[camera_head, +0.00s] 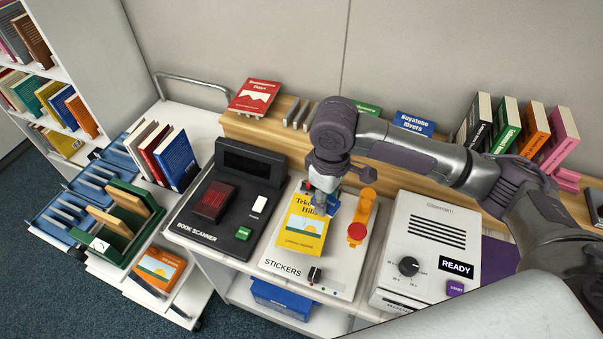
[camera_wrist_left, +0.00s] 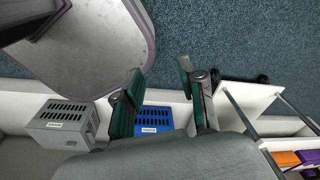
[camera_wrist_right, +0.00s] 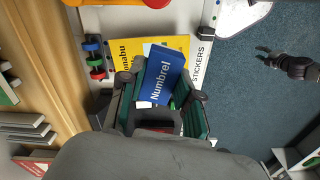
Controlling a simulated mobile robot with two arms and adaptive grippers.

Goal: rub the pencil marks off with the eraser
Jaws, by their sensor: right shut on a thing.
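My right gripper (camera_head: 322,204) is shut on a blue block lettered "Numbrel" (camera_wrist_right: 163,82), which I take for the eraser. In the head view the gripper is over the upper right part of a yellow book (camera_head: 300,233) lying on the white STICKERS board (camera_head: 340,284). I cannot tell whether the block touches the cover. The book also shows behind the block in the right wrist view (camera_wrist_right: 130,55). No pencil marks can be made out; the gripper hides part of the cover. My left gripper (camera_wrist_left: 165,95) is open and empty above the floor, outside the head view.
A black book scanner (camera_head: 225,205) stands left of the board, and a white machine showing READY (camera_head: 425,250) stands right. An orange stamp-like tool (camera_head: 358,225) is close to the gripper. A book cart (camera_head: 110,205) is at the left; a red book (camera_head: 255,95) is on the back shelf.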

